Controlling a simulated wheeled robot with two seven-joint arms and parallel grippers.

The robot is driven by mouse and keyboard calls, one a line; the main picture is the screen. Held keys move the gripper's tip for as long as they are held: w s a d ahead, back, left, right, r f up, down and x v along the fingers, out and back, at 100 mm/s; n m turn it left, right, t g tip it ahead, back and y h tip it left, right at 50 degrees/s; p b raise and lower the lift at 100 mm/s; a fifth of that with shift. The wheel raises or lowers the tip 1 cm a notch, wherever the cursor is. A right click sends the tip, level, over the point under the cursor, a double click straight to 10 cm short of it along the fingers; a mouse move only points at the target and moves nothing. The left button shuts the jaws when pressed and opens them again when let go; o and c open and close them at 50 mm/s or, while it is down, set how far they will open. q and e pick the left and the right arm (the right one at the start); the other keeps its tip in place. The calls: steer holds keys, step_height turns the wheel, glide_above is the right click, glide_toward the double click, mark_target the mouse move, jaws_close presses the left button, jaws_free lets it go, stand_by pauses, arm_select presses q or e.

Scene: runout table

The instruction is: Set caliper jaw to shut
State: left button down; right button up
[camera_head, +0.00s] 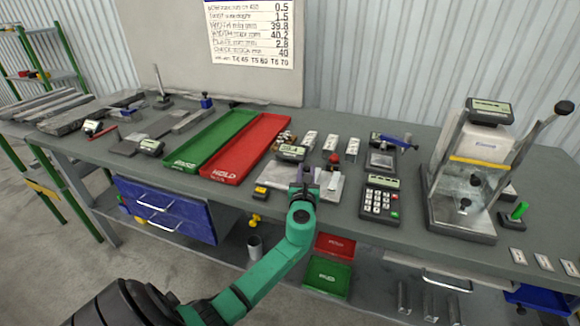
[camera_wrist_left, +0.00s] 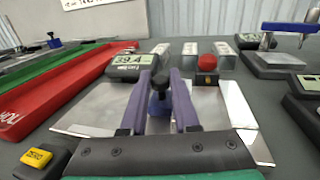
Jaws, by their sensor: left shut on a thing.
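The bench caliper shows as a bright metal plate (camera_head: 331,188) with a digital display (camera_head: 291,153) at its back left. In the left wrist view, the plate (camera_wrist_left: 95,108) lies on both sides of the fingers and the display (camera_wrist_left: 131,62) appears to read 39.4. My left gripper (camera_head: 307,172) is over the plate. In the left wrist view, its purple fingers (camera_wrist_left: 161,85) are shut on a dark knob (camera_wrist_left: 159,82), apparently the caliper's jaw knob. My right gripper is not in view.
A yellow ZERO button (camera_head: 261,192) sits left of the plate. A red-topped piece (camera_head: 334,158) stands at its back right, near several pale blocks (camera_head: 331,142). A red tray (camera_head: 240,153) and a green tray (camera_head: 207,142) lie left. A keypad device (camera_head: 380,198) stands right.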

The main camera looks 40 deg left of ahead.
mark_target(320, 174)
arm_select(q)
steer(key=d, duration=0.2)
steer(key=w+d, duration=0.1)
steer(key=d, duration=0.1)
steer(key=shift+w+f, duration=0.1)
steer(key=shift+w, duration=0.05)
steer(key=shift+a, duration=0.15)
steer(key=c, duration=0.8)
jaws_free()
steer(key=shift+o, duration=0.7)
steer(key=shift+d, duration=0.2)
